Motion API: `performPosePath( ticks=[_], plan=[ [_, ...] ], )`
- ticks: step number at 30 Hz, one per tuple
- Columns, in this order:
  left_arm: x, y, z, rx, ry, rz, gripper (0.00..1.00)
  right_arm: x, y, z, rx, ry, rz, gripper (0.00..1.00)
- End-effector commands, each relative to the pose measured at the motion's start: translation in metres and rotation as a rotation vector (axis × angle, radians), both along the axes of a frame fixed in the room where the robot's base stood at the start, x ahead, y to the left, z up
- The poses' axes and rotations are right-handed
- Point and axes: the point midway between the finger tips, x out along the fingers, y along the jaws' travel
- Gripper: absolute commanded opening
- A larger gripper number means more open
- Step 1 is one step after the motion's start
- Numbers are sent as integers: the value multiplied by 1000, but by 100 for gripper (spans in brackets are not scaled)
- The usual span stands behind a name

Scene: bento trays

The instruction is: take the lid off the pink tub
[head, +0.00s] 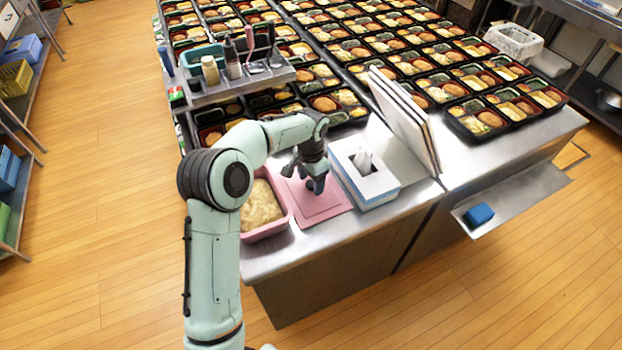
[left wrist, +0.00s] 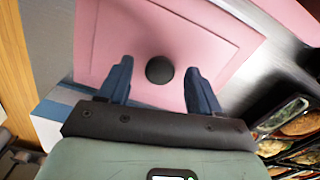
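The pink tub (head: 270,231) stands uncovered at the front left of the steel counter, with pale, crumbly food showing inside it. The square pink lid (head: 328,207) lies on the counter right beside the tub. It fills much of the left wrist view (left wrist: 105,35), with a round dark knob (left wrist: 160,70) at its middle. My left gripper (head: 316,188) is over the lid, pointing down. In the left wrist view its two blue fingers (left wrist: 158,82) are apart, one on each side of the knob, with gaps to it. My right gripper is out of view.
A blue and white tissue box (head: 379,188) stands close to the right of the lid. Tilted boards (head: 408,115) stand behind it. Rows of filled bento trays (head: 478,118) cover the back, and a raised shelf (head: 230,90) holds bottles and utensils.

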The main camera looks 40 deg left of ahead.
Motion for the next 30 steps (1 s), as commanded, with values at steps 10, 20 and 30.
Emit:
performPosePath(
  ticks=[10,20,30],
  plan=[
    [1,0,26,2,-5,-1,64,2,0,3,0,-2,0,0],
    [2,0,100,2,-6,0,64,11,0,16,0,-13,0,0],
    [0,0,134,0,-1,1,64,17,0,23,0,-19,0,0]
  ],
)
